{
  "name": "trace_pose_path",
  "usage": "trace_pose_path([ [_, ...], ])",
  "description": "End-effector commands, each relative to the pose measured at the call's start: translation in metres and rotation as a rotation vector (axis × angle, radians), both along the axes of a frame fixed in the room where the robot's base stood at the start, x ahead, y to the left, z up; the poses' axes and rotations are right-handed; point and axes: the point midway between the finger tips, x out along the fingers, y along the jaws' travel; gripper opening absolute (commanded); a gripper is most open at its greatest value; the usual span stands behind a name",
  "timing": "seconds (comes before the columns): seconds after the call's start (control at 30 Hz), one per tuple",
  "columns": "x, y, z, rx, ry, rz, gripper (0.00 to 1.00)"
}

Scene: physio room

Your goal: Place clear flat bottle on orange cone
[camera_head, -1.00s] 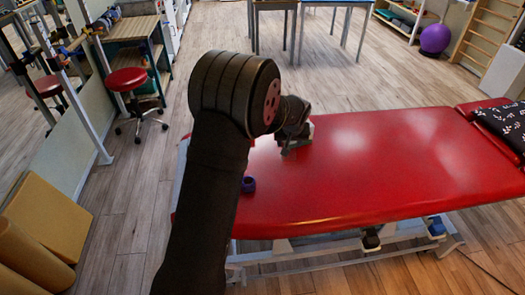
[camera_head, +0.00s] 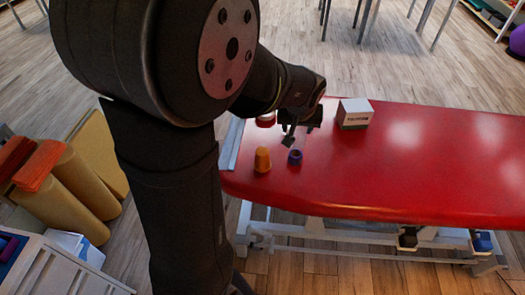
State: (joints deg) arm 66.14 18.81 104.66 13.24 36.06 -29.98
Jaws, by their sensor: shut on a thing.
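The orange cone (camera_head: 262,160) stands upright near the left end of the red treatment table, small and with a blunt top. My gripper (camera_head: 290,137) hangs above the table, behind and to the right of the cone and apart from it. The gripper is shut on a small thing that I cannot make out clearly. I see no clear flat bottle distinctly anywhere on the table. My arm covers part of the left of the view.
The red table (camera_head: 430,165) also bears a blue ring-like object (camera_head: 295,157) right of the cone, a white box (camera_head: 354,114), and a red-and-white round item (camera_head: 266,119) behind the gripper. Its right part is clear. Tan rolls (camera_head: 65,190) stand on the floor at left.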

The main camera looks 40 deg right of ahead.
Motion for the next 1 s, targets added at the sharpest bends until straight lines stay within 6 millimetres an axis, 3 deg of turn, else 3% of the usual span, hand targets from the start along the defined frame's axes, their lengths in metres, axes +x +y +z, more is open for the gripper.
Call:
trace_pose_path([
  [0.13, 0.002, 0.012, 0.000, 0.000, 0.000, 0.009, 0.30],
  [0.23, 0.015, 0.017, -0.007, 0.003, 0.002, 0.014, 0.30],
  [0.5, 0.075, 0.028, -0.044, 0.002, 0.003, 0.017, 0.30],
  [0.7, 0.107, 0.033, -0.063, 0.001, 0.001, 0.011, 0.30],
  [1.0, 0.114, 0.034, -0.085, 0.003, 0.002, 0.009, 0.30],
])
